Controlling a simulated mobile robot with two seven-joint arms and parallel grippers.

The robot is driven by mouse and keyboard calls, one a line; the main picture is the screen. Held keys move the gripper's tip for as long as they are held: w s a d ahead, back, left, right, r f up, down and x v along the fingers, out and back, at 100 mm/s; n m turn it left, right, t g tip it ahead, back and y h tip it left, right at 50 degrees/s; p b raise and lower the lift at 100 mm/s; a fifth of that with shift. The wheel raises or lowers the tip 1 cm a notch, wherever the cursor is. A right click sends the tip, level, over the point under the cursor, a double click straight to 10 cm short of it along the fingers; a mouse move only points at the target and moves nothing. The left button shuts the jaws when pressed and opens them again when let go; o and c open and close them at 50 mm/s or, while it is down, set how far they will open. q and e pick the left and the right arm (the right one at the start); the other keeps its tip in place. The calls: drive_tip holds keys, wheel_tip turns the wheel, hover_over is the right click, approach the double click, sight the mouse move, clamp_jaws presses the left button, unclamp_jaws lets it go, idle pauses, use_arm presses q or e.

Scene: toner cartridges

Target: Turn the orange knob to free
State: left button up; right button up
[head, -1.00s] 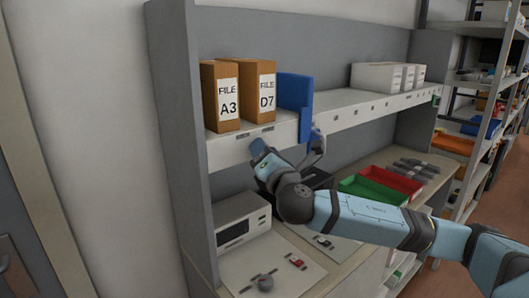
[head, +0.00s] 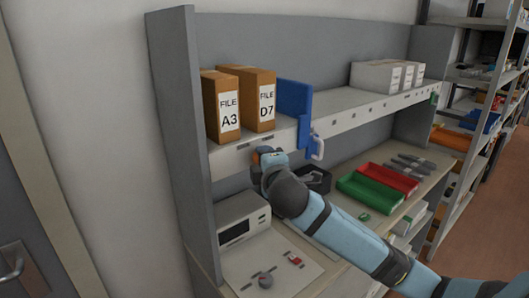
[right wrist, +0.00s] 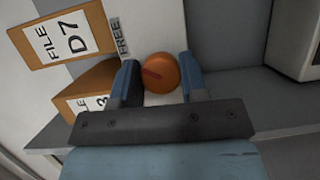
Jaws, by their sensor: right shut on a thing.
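The orange knob (right wrist: 160,73) is a round disc with a dark red mark pointing left in the right wrist view. It sits on the pale shelf front beside a label reading FREE (right wrist: 119,37). My right gripper (right wrist: 160,82) has one blue finger on each side of the knob and is shut on it. In the head view my right gripper (head: 268,154) is at the shelf's front edge, below the file boxes, and mostly hides the knob. My left gripper is in neither view.
Two brown file boxes, A3 (head: 221,108) and D7 (head: 256,98), stand on the shelf (head: 350,118) above. A blue bracket with a handle (head: 318,146) is close right. A white device (head: 242,222) and green (head: 369,193) and red (head: 386,178) trays are below.

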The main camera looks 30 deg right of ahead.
drive_tip(key=shift+m+g+p, duration=0.3)
drive_tip(key=shift+m+p, duration=0.3)
drive_tip(key=shift+m, duration=0.2)
drive_tip(key=shift+f, duration=0.1)
drive_tip(key=o, duration=0.9)
drive_tip(key=p+v, duration=0.3)
drive_tip(key=v, duration=1.1)
drive_tip(key=shift+p, duration=0.35)
